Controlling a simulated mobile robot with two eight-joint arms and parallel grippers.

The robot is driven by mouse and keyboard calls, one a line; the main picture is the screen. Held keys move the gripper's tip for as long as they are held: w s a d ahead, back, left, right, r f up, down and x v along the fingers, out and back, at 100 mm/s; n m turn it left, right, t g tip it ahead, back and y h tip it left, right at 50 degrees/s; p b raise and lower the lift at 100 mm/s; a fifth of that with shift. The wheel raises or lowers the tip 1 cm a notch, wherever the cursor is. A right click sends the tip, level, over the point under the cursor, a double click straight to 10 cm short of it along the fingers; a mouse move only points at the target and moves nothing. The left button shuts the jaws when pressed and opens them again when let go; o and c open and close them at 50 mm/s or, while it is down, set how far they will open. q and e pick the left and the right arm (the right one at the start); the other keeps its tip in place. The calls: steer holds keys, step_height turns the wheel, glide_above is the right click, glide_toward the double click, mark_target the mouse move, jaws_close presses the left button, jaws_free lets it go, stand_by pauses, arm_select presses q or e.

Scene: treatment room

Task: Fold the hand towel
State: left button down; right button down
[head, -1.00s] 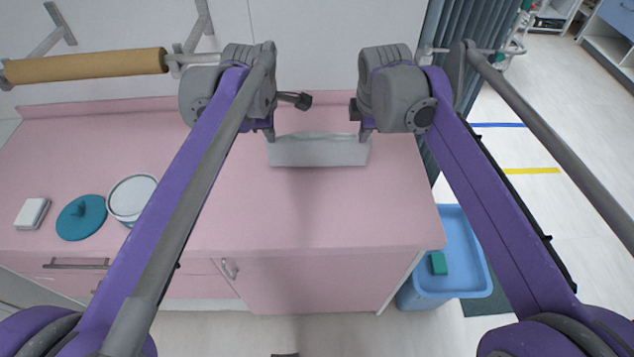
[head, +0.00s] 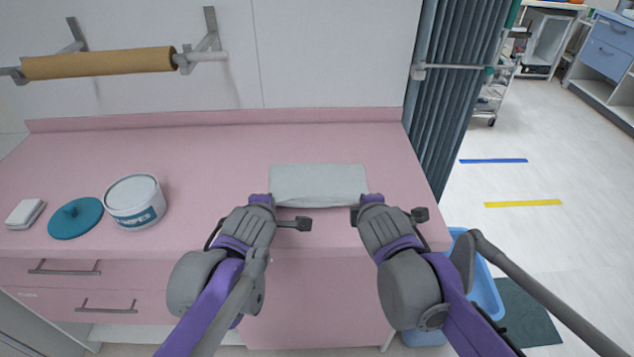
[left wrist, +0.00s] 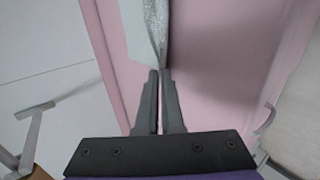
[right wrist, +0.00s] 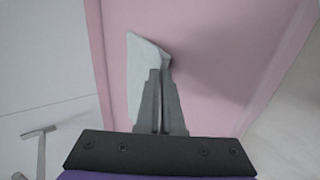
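The pale grey-white hand towel (head: 318,181) shows as a narrow strip over the pink counter, with its long side across the view. My left gripper (head: 262,200) is at its near left corner, shut on the towel edge. In the left wrist view, the towel (left wrist: 150,25) runs into the closed fingers (left wrist: 160,74). My right gripper (head: 364,200) is at the near right corner, also shut on it. The right wrist view shows the towel (right wrist: 143,68) at the closed fingertips (right wrist: 159,72). The number of layers is not clear.
A white tub (head: 134,203), teal lid (head: 76,218) and small white block (head: 25,213) stand at the counter's left. A brown paper roll (head: 98,63) hangs on the wall. A blue bin (head: 487,290) is on the floor at right. The counter (head: 215,165) around the towel is clear.

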arm_select(q)
steer(key=shift+w, duration=0.1)
arm_select(e)
steer(key=shift+w, duration=0.1)
arm_select(q)
steer(key=c, duration=0.7)
jaws_free()
arm_select(e)
steer(key=c, duration=0.7)
jaws_free()
arm_select(q)
steer(key=s+r, duration=0.2)
steer(key=r, duration=0.1)
steer(key=s+r, duration=0.2)
steer(key=r, duration=0.1)
steer(key=s+r, duration=0.2)
steer(key=r, duration=0.1)
arm_select(e)
steer(key=s+r, duration=0.2)
steer(key=r, duration=0.1)
steer(key=s+r, duration=0.2)
steer(key=r, duration=0.1)
steer(key=s+r, duration=0.2)
steer(key=r, duration=0.1)
